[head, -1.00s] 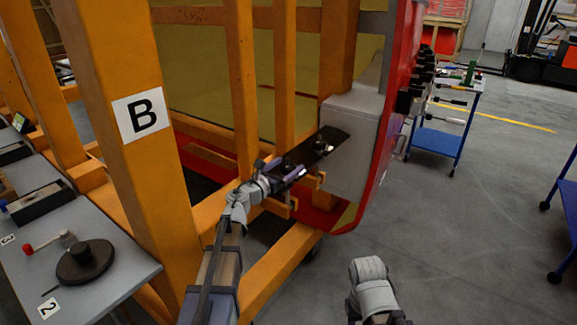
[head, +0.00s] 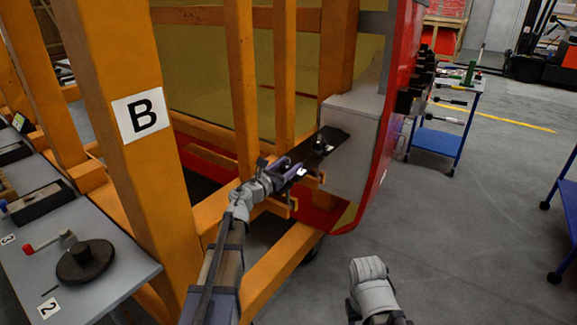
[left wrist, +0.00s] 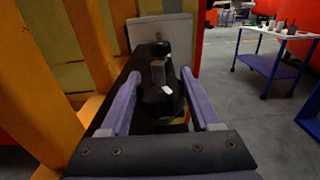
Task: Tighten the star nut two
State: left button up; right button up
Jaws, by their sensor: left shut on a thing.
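A black plate (head: 333,135) sticks out from a grey block on the red nosecone frame. A black star nut (head: 297,171) with a white mark sits at its near end, and it also shows in the left wrist view (left wrist: 160,97) with a stud standing up from its middle. My left gripper (head: 292,169) has its lavender fingers on either side of this nut and is shut on it. A second dark knob (head: 320,146) stands farther along the plate, beyond my fingers. My right gripper is out of view; only part of my right arm shows at the bottom.
An orange post (head: 140,150) marked B stands left of my left arm. A grey bench (head: 80,245) with a crank wheel is at the far left. A blue trolley (head: 436,140) stands at the back right.

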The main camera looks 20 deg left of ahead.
pick_arm(q)
jog(key=shift+c, duration=0.9)
jog(key=shift+w+a+m+g+h, duration=0.15)
jog(key=shift+m+g+h, duration=0.2)
jog(key=shift+h, duration=0.25)
jog(key=shift+m+g+h, duration=0.45)
jog(key=shift+m+h, duration=0.3)
jog(key=shift+h, duration=0.15)
jog(key=shift+d+m+g+h, duration=0.2)
jog(key=shift+m+g+h, duration=0.25)
jog(key=shift+h, duration=0.25)
jog(key=o, duration=1.4)
jog(key=shift+r, duration=0.1)
